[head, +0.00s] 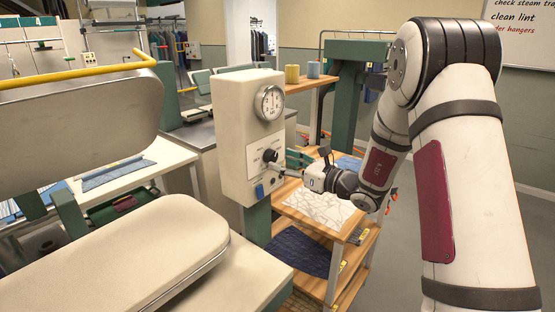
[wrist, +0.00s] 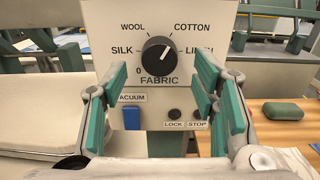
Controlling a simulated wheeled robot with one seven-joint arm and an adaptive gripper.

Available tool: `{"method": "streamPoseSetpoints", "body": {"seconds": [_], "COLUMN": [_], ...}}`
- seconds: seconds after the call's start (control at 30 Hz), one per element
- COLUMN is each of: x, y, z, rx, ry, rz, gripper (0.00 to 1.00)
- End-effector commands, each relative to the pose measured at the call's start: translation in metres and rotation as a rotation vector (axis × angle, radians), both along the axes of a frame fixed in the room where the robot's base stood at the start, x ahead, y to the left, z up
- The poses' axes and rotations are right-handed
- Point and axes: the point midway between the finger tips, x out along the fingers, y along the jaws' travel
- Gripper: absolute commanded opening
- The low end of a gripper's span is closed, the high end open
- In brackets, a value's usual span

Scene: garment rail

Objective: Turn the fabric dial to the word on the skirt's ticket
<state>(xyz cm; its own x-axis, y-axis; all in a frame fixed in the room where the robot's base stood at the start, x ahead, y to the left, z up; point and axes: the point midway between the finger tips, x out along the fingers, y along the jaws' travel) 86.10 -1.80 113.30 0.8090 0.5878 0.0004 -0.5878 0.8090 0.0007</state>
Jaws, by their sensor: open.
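The fabric dial (wrist: 158,56) is a round black knob on a cream control box. Words around it read 0, SILK, WOOL, COTTON and a partly hidden LINEN. Its white mark points up and right, toward COTTON. The dial also shows in the head view (head: 270,156). My gripper (wrist: 155,100) is open, its green-padded fingers on either side of the panel's lower part, apart from the knob. In the head view my gripper (head: 285,171) is close in front of the box. I cannot make out the skirt or read any ticket.
A padded press (head: 130,255) fills the lower left.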

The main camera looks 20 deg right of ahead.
Motion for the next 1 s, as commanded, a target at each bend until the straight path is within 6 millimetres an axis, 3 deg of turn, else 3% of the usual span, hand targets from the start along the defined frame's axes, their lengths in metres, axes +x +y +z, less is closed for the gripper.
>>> {"method": "streamPoseSetpoints", "body": {"seconds": [0.2,0.57,0.6,0.8,1.0], "x": [0.020,0.025,0.024,0.024,0.025], "y": [0.014,0.018,0.018,0.018,0.017], "z": [0.000,0.000,0.000,0.000,0.000], "rx": [-0.001,0.000,0.000,-0.001,-0.004], "ry": [-0.001,0.000,0.000,-0.001,-0.003], "rz": [0.000,0.000,0.000,0.000,-0.001], "gripper": [0.54,0.54,0.51,0.06,0.05]}}
